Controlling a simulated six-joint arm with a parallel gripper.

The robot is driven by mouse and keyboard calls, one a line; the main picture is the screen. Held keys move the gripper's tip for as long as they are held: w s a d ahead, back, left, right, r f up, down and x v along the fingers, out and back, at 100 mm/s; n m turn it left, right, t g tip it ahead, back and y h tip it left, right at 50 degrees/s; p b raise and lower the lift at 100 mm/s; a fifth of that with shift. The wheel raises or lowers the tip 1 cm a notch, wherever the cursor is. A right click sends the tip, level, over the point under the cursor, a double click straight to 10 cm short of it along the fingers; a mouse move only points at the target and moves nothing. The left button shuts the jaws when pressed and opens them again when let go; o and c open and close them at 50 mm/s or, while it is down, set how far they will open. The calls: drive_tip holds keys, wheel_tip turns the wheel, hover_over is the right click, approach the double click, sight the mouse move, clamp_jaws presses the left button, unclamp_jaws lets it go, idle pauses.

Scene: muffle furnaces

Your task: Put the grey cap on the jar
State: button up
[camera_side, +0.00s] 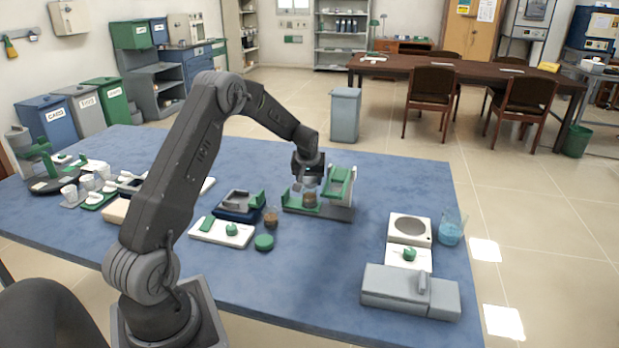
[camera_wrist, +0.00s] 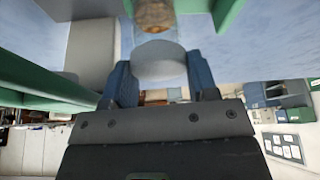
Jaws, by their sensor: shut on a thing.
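The jar (camera_side: 310,199) with brown contents stands in a green and grey fixture (camera_side: 330,212) in the side view. Its brown contents and clear wall also show at the top of the wrist view (camera_wrist: 154,14). My gripper (camera_side: 309,182) points down right above the jar. In the wrist view its two blue-grey fingers (camera_wrist: 160,84) are shut on the pale grey cap (camera_wrist: 160,62), a round disc. The cap is hard to make out in the side view.
A second small jar with brown contents (camera_side: 271,217) and a green lid (camera_side: 264,242) are to the left. A green upright (camera_side: 340,186) rises close on the gripper's right. A balance (camera_side: 410,230) and a blue beaker (camera_side: 451,229) stand farther right. The front middle of the table is clear.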

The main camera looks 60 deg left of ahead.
sight(310, 179)
drive_tip(key=shift+f, duration=0.3)
drive_tip(key=shift+f, duration=0.5)
drive_tip(key=o, duration=1.3)
drive_tip(key=shift+r, duration=0.1)
drive_tip(key=shift+w, duration=0.1)
drive_tip(key=shift+r, duration=0.35)
drive_tip(key=shift+w+d+r, duration=0.1)
drive_tip(key=shift+r, duration=1.55)
drive_tip(key=shift+s+r, duration=0.2)
drive_tip(key=shift+r, duration=1.8)
